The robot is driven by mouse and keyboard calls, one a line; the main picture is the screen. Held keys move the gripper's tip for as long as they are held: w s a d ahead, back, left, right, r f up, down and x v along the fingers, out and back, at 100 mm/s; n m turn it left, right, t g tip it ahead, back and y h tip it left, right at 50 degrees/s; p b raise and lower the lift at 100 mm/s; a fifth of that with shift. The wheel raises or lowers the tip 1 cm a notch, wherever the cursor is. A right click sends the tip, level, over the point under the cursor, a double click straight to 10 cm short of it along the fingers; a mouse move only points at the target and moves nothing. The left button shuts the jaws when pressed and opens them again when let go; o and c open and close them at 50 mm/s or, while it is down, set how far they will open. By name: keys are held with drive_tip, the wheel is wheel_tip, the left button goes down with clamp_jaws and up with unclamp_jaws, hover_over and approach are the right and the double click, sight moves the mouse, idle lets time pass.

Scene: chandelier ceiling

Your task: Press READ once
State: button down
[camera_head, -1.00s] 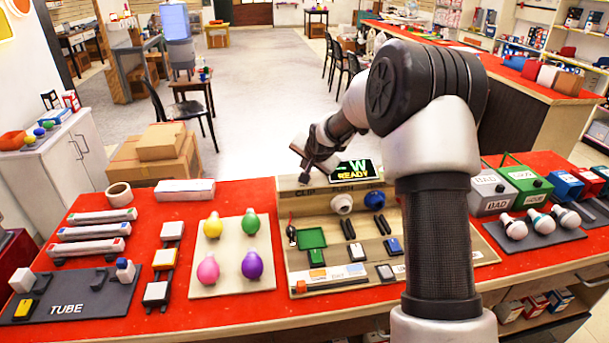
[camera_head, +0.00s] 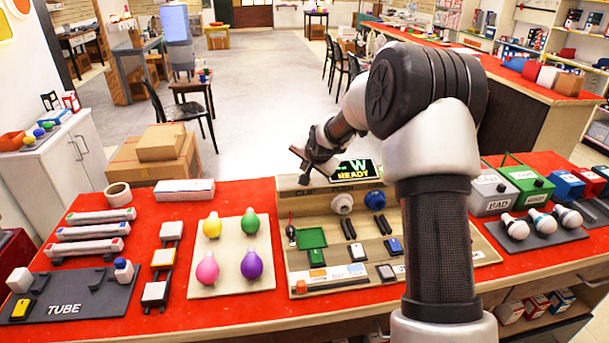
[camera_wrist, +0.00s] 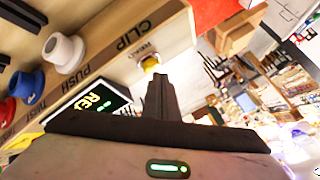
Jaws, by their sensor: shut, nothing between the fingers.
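The tan test board (camera_head: 325,205) stands on the red counter with a black display (camera_head: 357,169) at its back edge, showing green and yellow text including "READY". The display also appears in the wrist view (camera_wrist: 92,108). In the wrist view a small yellow button (camera_wrist: 150,62) sits on the board's edge beside a small label that is hard to read, near the word CLIP. My gripper (camera_wrist: 156,76) is shut and empty, its fingertips right at the yellow button; I cannot tell whether they touch. In the head view my gripper (camera_head: 303,177) is above the board's back left, hiding the button.
White and blue round sockets (camera_head: 342,203) stand close to my gripper. A board of coloured bulbs (camera_head: 233,255) lies to the left, with a tube rack (camera_head: 70,297) beyond it. Bins (camera_head: 492,190) and more bulbs are at the right. Space behind the counter is open.

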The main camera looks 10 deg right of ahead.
drive_tip(key=shift+f+b, duration=0.45)
idle(0.3)
drive_tip(key=shift+r, duration=0.1)
idle(0.3)
drive_tip(key=shift+r+p, duration=0.4)
drive_tip(key=shift+r, duration=0.4)
drive_tip(key=shift+r+p, duration=1.2)
drive_tip(key=shift+r, duration=1.25)
